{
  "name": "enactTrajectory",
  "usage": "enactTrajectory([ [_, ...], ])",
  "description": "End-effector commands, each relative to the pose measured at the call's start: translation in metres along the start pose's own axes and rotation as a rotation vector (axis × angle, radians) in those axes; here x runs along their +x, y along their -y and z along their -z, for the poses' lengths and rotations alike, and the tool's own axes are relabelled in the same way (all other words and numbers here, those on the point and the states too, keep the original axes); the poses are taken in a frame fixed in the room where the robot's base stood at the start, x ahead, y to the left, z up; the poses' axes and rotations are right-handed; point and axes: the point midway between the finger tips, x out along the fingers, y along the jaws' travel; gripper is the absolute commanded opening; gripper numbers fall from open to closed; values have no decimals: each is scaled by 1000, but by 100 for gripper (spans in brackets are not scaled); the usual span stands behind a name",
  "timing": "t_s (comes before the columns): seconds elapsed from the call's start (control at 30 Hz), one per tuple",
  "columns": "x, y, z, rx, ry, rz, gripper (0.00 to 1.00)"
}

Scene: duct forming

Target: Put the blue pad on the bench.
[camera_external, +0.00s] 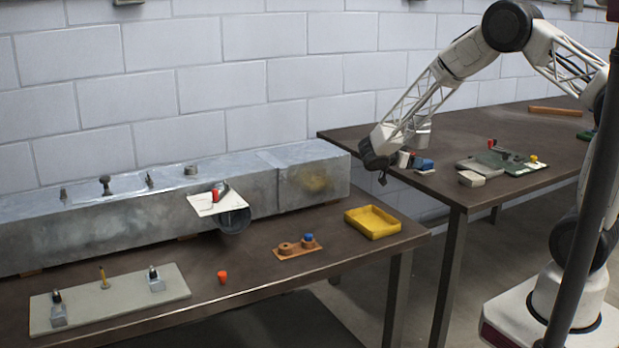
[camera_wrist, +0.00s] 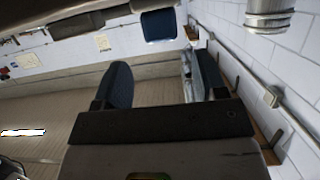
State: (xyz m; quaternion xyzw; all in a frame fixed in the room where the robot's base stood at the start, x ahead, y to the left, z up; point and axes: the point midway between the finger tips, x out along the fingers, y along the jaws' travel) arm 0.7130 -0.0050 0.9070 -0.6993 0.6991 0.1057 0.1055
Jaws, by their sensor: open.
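A small blue pad-like block (camera_external: 424,164) is at the front left corner of the right bench (camera_external: 455,195), close to its edge. My gripper (camera_external: 381,176) is just left of that corner, pointing down, apart from the blue block. In the wrist view my gripper (camera_wrist: 163,85) has its two dark fingers spread, with nothing seen between them. A dark blue square with a pale rim (camera_wrist: 161,26) shows beyond the fingers there; I cannot tell if it is the same pad.
A grey-green board with parts (camera_external: 510,160) lies further right. On the left bench are a metal duct (camera_external: 130,225), a yellow tray (camera_external: 372,222) and a wooden holder (camera_external: 298,249).

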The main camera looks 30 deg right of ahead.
Motion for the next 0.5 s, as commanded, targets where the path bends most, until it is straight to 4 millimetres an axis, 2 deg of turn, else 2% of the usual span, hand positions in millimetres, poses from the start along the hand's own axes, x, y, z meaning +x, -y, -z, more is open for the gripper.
enactTrajectory([
  [0.33,0,-1,3,-6,6,-2,65],
  [0.5,0,-10,19,-59,47,-21,65],
])
